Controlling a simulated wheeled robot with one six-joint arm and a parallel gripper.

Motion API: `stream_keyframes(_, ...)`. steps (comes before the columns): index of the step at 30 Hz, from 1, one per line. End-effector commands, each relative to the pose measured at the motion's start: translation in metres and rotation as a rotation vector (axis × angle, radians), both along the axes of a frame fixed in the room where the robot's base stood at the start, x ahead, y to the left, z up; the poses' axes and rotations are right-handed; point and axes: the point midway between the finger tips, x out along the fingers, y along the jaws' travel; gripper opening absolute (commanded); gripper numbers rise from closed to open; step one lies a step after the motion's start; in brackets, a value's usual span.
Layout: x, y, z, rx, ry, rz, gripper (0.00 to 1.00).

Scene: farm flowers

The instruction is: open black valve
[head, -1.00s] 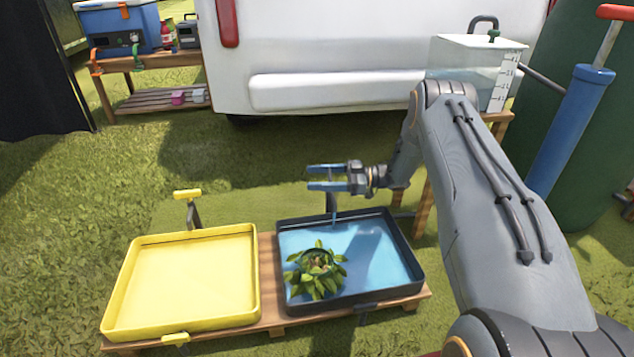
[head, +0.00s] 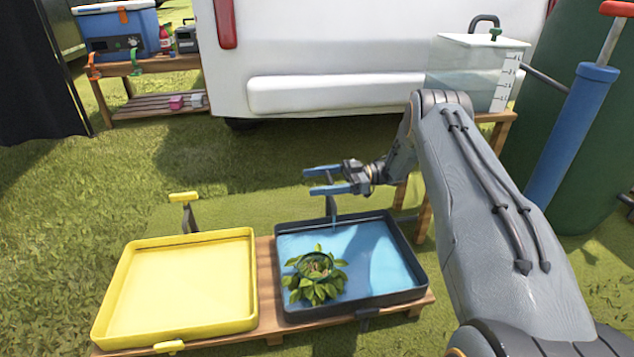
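The black tray (head: 419,284) stands on a low wooden stand and has a blue, water-like surface inside, with a green leafy plant (head: 316,278) in it. A dark post (head: 331,207), apparently the black valve, rises behind its back rim. My gripper (head: 309,181) is over this post with two blue fingers apart, pointing left. The post's top lies at or between the fingers; I cannot tell whether they touch it. The valve's handle is mostly hidden. A small black tab (head: 367,314) sticks out from the tray's front edge.
The yellow tray (head: 108,318) stands to the left, with a yellow-handled valve (head: 184,197) behind it. A clear water tank (head: 470,75), a blue pump (head: 575,130) and a white vehicle (head: 330,55) stand behind. Grass left of the gripper is clear.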

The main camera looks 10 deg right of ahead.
Motion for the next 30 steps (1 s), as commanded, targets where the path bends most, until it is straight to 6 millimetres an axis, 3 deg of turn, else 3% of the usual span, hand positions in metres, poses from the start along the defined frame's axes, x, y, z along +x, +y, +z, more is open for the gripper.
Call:
stream_keyframes(16,0.0,-0.002,0.009,0.0,-0.001,-0.003,0.81)
stream_keyframes(20,0.0,-0.001,0.024,0.0,-0.001,-0.003,0.81)
stream_keyframes(30,-0.001,-0.001,0.083,0.0,-0.001,-0.002,0.81)
